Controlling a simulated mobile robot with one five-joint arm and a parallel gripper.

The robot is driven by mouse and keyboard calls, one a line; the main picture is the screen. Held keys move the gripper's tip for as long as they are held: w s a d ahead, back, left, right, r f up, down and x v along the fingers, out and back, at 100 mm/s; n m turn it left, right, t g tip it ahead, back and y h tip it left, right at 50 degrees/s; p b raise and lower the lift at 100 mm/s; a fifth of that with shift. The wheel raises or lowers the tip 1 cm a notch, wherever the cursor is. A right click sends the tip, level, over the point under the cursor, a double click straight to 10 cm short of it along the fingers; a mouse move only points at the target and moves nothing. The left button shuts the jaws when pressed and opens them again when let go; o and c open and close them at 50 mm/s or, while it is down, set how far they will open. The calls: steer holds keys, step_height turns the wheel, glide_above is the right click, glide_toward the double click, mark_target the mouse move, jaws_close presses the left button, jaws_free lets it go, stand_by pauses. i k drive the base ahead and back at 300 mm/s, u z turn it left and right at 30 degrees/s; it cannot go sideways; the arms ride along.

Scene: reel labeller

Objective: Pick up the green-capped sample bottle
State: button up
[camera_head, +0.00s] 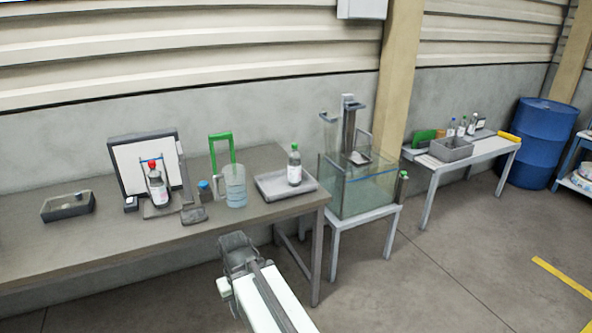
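A green-capped bottle (294,168) with a white label stands upright on a shallow grey tray (271,189), near the right end of the long table. Another green-capped bottle (471,126) appears small on the far bench. My arm reaches up from the bottom of the picture. My gripper (236,245) is at its far end, in front of the table's front edge, lower left of the tray and apart from the near bottle. Its fingers are too unclear to tell open from shut. Nothing is visibly held in it.
The long table (100,242) also holds a red-topped bottle (157,188) before a white panel, a clear jug (235,186), a green frame (222,148) and a dark tray (68,206). A water-filled glass tank (360,190) stands to the right. Open floor lies at lower right.

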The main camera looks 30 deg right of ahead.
mark_target(294, 164)
steer(key=z, duration=0.05)
steer(key=i, duration=0.95)
steer(key=u, duration=0.05)
